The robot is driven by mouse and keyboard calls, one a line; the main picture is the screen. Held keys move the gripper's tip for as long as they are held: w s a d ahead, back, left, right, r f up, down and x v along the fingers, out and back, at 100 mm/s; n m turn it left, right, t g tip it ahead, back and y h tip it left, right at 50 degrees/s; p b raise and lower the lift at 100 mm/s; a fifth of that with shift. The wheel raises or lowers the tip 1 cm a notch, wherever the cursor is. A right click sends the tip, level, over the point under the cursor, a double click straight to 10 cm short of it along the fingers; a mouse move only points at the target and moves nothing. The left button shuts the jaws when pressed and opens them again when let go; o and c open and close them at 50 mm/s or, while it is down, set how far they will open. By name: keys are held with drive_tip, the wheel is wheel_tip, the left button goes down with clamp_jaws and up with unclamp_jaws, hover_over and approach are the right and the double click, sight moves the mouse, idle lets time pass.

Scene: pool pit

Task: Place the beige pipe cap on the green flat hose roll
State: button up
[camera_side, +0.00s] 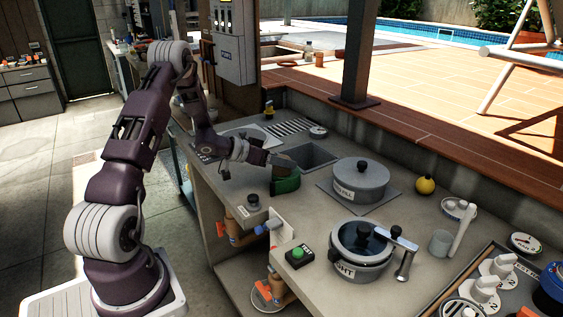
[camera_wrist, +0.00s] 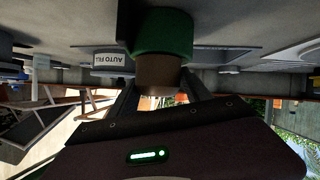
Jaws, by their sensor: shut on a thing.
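The beige pipe cap (camera_wrist: 158,76) looks brown in shadow and sits between the two fingers of my gripper (camera_wrist: 160,88), which is shut on it. In the side view my gripper (camera_side: 272,160) is at the counter near the sink, with the cap (camera_side: 284,163) at its tip. The green flat hose roll (camera_side: 286,184) stands on the counter right below the cap. In the wrist view, which is upside down, the green roll (camera_wrist: 160,35) is directly against the cap's outline. I cannot tell whether cap and roll touch.
A sink basin (camera_side: 308,158) lies just behind the roll. A grey lidded pot (camera_side: 360,181) stands to its right, and a glass-lidded pot (camera_side: 361,250) nearer. A small knob unit (camera_side: 252,203) and a green button box (camera_side: 299,256) are in front.

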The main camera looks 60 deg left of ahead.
drive_tip(key=o, duration=1.3)
drive_tip(key=shift+o, duration=0.2)
